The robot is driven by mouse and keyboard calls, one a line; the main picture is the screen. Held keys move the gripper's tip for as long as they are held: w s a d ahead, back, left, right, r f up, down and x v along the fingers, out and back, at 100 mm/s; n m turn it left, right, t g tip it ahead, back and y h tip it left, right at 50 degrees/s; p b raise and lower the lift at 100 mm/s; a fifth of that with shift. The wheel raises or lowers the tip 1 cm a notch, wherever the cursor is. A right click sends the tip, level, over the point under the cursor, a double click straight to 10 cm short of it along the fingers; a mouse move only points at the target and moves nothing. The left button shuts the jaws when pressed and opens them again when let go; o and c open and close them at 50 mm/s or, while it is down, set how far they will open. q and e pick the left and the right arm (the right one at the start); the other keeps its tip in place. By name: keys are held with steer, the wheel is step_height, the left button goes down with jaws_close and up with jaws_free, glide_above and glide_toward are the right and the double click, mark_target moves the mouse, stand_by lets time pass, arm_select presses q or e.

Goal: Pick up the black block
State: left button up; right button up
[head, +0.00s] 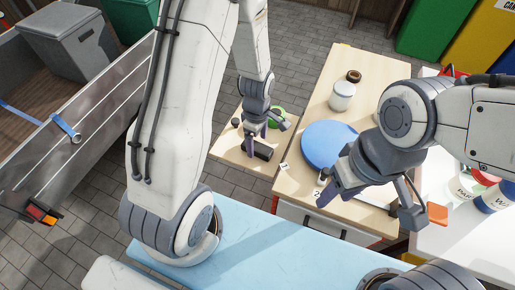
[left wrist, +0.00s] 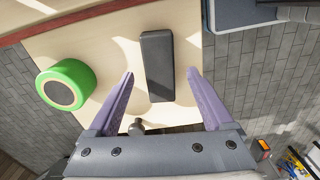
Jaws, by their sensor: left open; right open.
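The black block (head: 262,151) lies on a small light wooden table surface in the head view, partly hidden by my left gripper (head: 257,138). In the left wrist view the black block (left wrist: 157,62) is a long dark bar, lying lengthwise between the two purple fingers of my left gripper (left wrist: 160,74). The fingers are apart, with gaps on both sides of the block. I cannot tell how far above it they are. My right gripper (head: 341,188) is open over the larger wooden table, away from the block.
A green roll (left wrist: 66,84) lies left of the block in the wrist view; it also shows in the head view (head: 278,118). A small grey round object (left wrist: 136,126) is near the table edge. A blue round plate (head: 328,143) and a white jar (head: 342,96) stand on the larger table.

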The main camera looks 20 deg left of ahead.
arm_select(q)
step_height(320, 180, down, 2)
steer(key=shift+f, duration=0.1)
steer(key=shift+c, duration=0.3)
jaws_close()
